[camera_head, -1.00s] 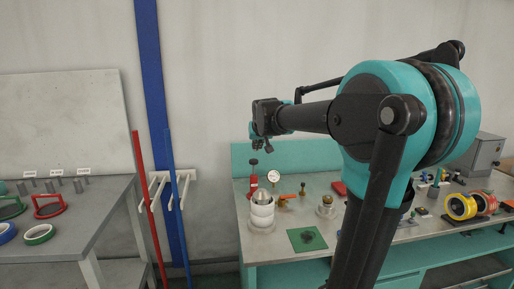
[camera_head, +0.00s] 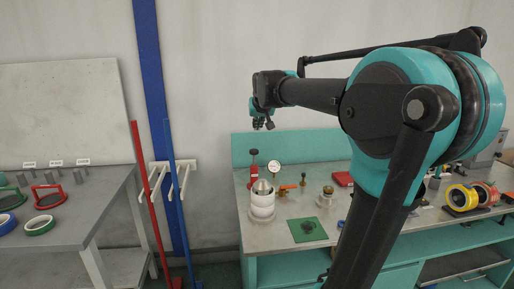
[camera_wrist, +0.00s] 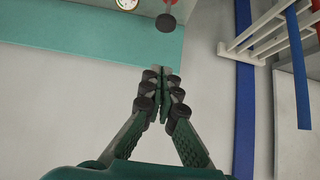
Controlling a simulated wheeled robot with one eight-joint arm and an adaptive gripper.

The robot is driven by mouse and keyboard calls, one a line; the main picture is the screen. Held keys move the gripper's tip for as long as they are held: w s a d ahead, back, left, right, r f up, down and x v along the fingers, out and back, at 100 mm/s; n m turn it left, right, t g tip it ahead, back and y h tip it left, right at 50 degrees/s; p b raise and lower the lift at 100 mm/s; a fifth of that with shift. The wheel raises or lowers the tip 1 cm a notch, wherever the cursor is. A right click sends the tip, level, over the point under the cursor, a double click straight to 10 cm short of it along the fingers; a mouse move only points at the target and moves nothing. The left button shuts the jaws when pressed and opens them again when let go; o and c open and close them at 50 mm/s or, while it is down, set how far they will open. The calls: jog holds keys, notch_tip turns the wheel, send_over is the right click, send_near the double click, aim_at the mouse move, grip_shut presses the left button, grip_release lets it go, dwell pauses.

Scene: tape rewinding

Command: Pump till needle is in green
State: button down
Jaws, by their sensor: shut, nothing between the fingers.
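The pump (camera_head: 253,181) is a red body on the bench with a dark knob (camera_head: 254,152) on top of its upright rod. The knob also shows in the wrist view (camera_wrist: 166,23), just beyond my fingertips and apart from them. A round white gauge (camera_head: 274,166) stands right of the pump. In the wrist view the gauge (camera_wrist: 127,4) is cut by the top edge; green and red marks show, but I cannot read the needle. My gripper (camera_head: 263,125) is in the air above the pump. In the wrist view my gripper (camera_wrist: 161,95) is shut and empty.
A white stacked cylinder (camera_head: 262,204) stands in front of the pump. A green mat (camera_head: 296,237), a brass-topped pot (camera_head: 327,199) and tape rolls (camera_head: 461,197) are on the bench. Red and blue poles (camera_head: 147,195) lean by a wall rack at left.

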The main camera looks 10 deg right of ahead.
send_over(255, 155)
jog(key=f, duration=0.7)
jog(key=shift+w+f, duration=0.1)
jog(key=shift+w, duration=0.1)
notch_tip(255, 155, down, 2)
jog(key=shift+s+f, duration=0.1)
jog(key=shift+f, duration=0.85)
jog(key=shift+s+f, duration=0.1)
jog(key=shift+f, duration=2.25)
jog(key=shift+r, duration=0.1)
